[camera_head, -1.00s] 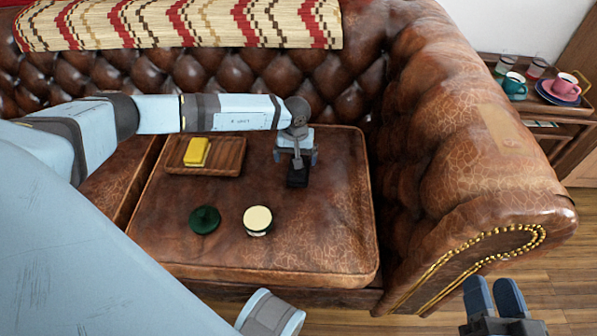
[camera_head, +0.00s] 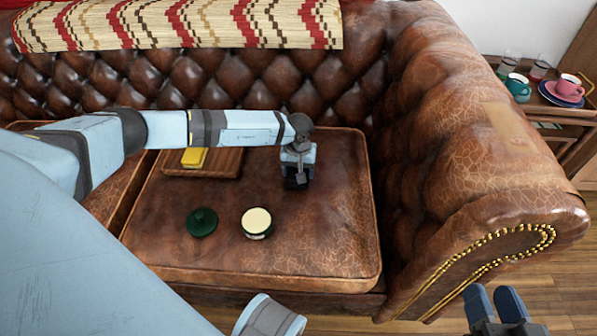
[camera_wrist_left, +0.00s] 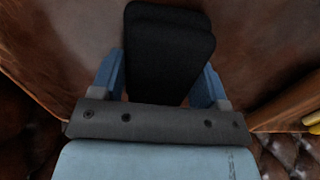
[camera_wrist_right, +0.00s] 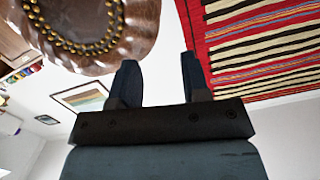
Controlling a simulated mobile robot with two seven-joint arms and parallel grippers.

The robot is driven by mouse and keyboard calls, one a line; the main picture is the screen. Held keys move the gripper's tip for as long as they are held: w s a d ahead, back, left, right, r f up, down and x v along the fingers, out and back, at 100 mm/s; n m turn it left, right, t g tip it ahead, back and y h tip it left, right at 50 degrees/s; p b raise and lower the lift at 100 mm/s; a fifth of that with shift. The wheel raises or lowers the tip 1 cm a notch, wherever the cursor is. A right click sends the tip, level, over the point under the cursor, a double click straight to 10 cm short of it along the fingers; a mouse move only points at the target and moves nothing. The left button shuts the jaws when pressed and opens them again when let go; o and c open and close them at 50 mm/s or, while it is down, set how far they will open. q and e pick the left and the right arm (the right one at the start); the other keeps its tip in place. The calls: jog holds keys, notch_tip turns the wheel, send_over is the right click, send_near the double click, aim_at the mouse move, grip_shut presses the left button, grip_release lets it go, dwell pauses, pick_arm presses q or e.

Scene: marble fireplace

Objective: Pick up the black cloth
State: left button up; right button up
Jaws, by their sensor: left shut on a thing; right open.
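The black cloth (camera_head: 297,183) is a small dark folded piece at the right of the brown leather seat cushion. In the left wrist view the cloth (camera_wrist_left: 168,52) lies between the two blue fingers. My left gripper (camera_head: 298,170) reaches in from the left and points down, shut on the cloth. The gripper also shows in the left wrist view (camera_wrist_left: 160,85), and its palm hides the near end of the cloth. I cannot tell whether the cloth is clear of the cushion. My right gripper (camera_head: 496,303) is open and empty, low at the right beyond the sofa arm.
A wooden tray (camera_head: 226,164) with a yellow block (camera_head: 194,158) lies left of the cloth, partly behind my left arm. A dark green round object (camera_head: 202,222) and a cream-topped jar (camera_head: 257,222) stand nearer on the cushion. The sofa arm (camera_head: 470,190) rises at the right.

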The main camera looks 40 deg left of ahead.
pick_arm(q)
jog(key=shift+r, duration=0.1)
pick_arm(e)
jog(key=shift+r, duration=0.1)
pick_arm(q)
notch_tip(320, 180, up, 20)
jog(key=p, duration=0.6)
pick_arm(e)
notch_tip(320, 180, up, 8)
jog(key=m+t, duration=0.1)
jog(key=t, duration=0.2)
jog(key=shift+s+d+r, duration=0.25)
